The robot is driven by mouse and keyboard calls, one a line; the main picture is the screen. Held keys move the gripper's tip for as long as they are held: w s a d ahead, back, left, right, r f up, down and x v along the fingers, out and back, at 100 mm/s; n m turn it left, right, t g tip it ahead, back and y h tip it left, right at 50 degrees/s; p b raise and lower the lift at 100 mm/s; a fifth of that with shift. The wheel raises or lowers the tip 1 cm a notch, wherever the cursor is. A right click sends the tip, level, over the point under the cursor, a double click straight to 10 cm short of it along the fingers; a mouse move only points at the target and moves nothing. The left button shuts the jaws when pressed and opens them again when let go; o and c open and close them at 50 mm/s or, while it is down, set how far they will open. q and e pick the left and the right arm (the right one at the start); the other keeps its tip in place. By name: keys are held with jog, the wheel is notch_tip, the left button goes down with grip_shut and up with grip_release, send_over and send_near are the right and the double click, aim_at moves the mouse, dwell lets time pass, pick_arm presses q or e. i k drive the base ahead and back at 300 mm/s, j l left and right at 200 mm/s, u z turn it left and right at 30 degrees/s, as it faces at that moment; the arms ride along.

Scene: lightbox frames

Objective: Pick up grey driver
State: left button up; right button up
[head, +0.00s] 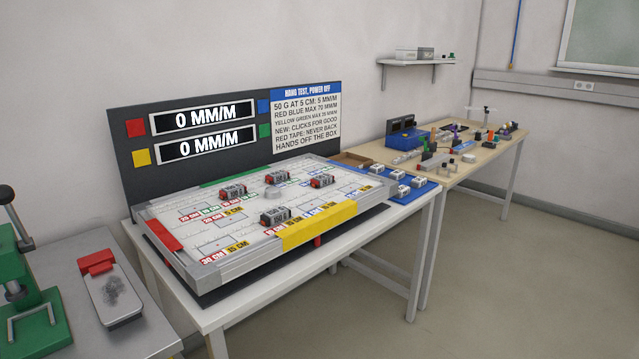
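I cannot pick out a grey driver for certain. Several small tools and parts with coloured pieces lie on the far wooden bench (483,165) at the right, too small to tell apart. Neither of my grippers shows in the head view.
A white table (215,318) in front bears a grey framed box with a yellow strip (318,228) and several small blocks. A display panel (123,116) stands behind it. A green press (25,290) is at the left. Floor at right is clear.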

aim_at(318, 182)
jog(key=i+l, duration=0.2)
jog(key=l, duration=0.15)
jog(key=i+l+u, duration=0.15)
jog(key=l, duration=0.2)
jog(key=i+l, duration=0.25)
jog(key=l, duration=0.15)
jog(key=i+l+u, duration=0.15)
jog(key=l, duration=0.25)
jog(key=i+l, duration=0.2)
jog(key=l, duration=0.2)
jog(key=i+u, duration=0.05)
